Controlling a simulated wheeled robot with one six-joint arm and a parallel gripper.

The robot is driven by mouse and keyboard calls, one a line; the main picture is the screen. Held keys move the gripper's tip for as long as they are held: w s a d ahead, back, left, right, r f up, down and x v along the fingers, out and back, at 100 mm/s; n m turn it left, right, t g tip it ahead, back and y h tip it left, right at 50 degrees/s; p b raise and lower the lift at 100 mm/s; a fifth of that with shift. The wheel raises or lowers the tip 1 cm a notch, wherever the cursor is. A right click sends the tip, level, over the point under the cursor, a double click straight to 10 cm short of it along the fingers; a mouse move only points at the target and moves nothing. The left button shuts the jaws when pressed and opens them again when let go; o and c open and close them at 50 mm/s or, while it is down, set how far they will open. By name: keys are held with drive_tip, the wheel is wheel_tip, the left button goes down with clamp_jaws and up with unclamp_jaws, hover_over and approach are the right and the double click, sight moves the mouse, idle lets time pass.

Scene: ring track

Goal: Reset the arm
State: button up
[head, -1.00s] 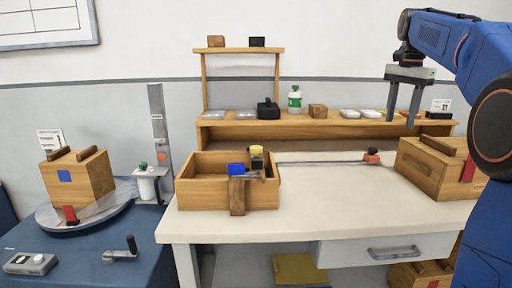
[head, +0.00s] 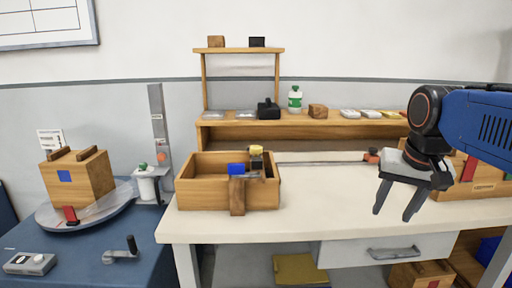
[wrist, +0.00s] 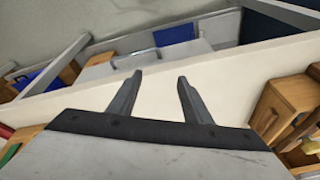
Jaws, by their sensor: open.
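My gripper (head: 396,207) is at the right in the head view, over the right part of the pale table (head: 310,222). Its fingers point down and are spread apart with nothing between them. My blue arm comes in from the right edge.
An open wooden box (head: 205,197) with a blue block (head: 236,170) stands on the table's left. A wooden crate (head: 470,208) stands behind my gripper. A shelf (head: 240,131) runs along the back. A wooden cube (head: 88,184) sits on a turntable at left. The table's middle is clear.

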drive_tip(key=s+a+f+n+t, duration=0.1)
drive_tip(key=s+f+n, duration=0.3)
drive_tip(key=s+f, duration=0.7)
wheel_tip(320, 180, down, 4)
drive_tip(key=shift+s+a+r, duration=0.1)
drive_tip(key=shift+s+a, duration=0.25)
drive_tip(key=shift+a, duration=0.55)
